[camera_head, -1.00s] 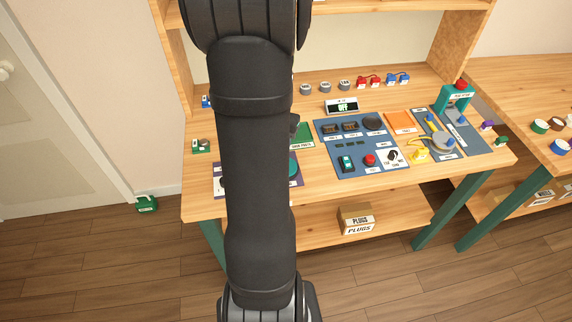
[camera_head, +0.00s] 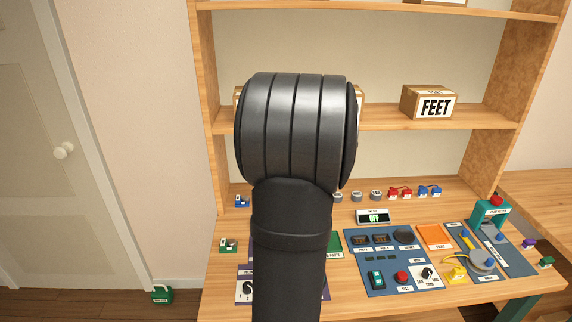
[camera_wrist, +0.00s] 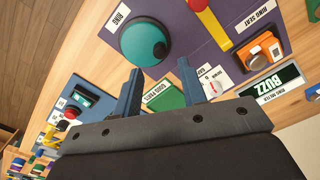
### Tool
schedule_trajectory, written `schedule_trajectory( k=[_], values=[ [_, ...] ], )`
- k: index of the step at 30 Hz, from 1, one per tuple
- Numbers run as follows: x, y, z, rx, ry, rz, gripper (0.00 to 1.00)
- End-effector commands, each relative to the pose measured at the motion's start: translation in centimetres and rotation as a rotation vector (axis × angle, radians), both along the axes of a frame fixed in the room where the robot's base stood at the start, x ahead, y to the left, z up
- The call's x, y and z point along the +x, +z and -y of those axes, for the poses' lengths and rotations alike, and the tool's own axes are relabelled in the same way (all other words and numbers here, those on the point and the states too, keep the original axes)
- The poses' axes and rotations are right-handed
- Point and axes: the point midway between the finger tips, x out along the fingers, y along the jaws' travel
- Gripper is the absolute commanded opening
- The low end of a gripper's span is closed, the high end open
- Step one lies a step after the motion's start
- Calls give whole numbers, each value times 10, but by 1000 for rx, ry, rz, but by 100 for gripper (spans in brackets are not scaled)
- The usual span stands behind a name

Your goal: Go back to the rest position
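My gripper (camera_wrist: 160,88) shows in the wrist view with its two blue-grey fingers spread apart and nothing between them. It hangs above the workbench, over the purple board (camera_wrist: 185,58) and the green "GOOD PARTS" mat (camera_wrist: 168,97). In the head view my own dark arm stands upright in front of the bench and hides the gripper and much of the purple board.
The bench (camera_head: 228,294) carries a blue board (camera_head: 372,281) with several controls, an orange mat (camera_head: 434,236) and a small display (camera_head: 376,217). Shelves rise behind, with a "FEET" box (camera_head: 428,104). A second table (camera_head: 545,195) stands at right. A door (camera_head: 50,160) is at left.

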Motion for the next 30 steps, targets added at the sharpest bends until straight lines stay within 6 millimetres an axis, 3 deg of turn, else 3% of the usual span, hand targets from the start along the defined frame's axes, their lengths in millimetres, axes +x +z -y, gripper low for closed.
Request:
schedule_trajectory(
  k=[6,12,25,30],
  values=[
    [-1,-35,0,1,0,-3,38],
    [0,-53,0,0,0,0,38],
    [0,-57,0,0,0,1,38],
    [1,-48,0,-1,0,4,38]
  ],
)
